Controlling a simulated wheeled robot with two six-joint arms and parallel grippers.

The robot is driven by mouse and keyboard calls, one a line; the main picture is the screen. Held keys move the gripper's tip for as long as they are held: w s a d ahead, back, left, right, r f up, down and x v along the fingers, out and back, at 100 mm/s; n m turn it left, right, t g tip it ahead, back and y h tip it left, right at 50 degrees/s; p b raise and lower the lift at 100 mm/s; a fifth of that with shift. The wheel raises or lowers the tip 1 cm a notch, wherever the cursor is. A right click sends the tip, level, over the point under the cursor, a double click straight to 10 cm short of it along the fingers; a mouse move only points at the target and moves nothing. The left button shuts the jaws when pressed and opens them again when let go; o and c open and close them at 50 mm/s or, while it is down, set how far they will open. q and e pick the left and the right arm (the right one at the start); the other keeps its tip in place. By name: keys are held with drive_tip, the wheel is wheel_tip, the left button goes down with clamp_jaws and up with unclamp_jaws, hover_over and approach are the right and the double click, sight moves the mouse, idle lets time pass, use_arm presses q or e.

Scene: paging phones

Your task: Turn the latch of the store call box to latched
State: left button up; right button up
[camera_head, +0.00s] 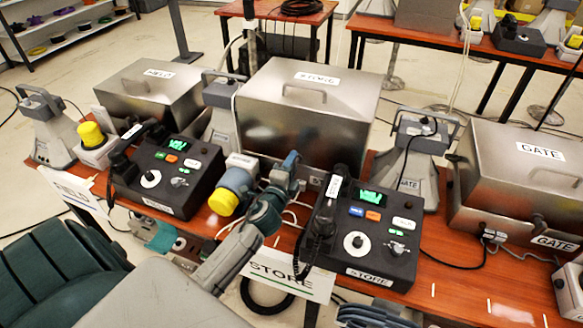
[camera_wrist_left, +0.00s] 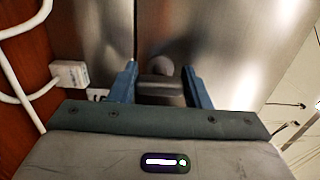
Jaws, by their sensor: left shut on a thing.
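The store call box (camera_head: 300,128) is a steel box with a lid handle and a STORE label, at the upper middle of the head view. My left gripper (camera_head: 290,165) reaches its lower front edge. In the left wrist view the blue fingers (camera_wrist_left: 162,88) stand on either side of a dark latch (camera_wrist_left: 160,92) against the steel front and are shut on it. In the head view the gripper and arm hide the latch. I cannot tell which way the latch is turned. My right gripper is not identifiable in view.
The store phone console (camera_head: 375,240) stands close right of my left arm, its black handset (camera_head: 326,212) nearest.

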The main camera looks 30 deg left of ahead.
drive_tip(key=shift+w, duration=0.1)
use_arm(q)
drive_tip(key=o, duration=1)
drive_tip(key=shift+s, duration=0.1)
drive_tip(key=shift+b+v, duration=1.2)
drive_tip(key=shift+v, duration=4.15)
use_arm(e)
drive_tip(key=w+r, duration=0.4)
drive_tip(key=w, duration=0.1)
drive_tip(key=shift+w+a, duration=0.35)
drive_tip(key=shift+w, duration=0.05)
use_arm(q)
drive_tip(key=shift+f, duration=0.1)
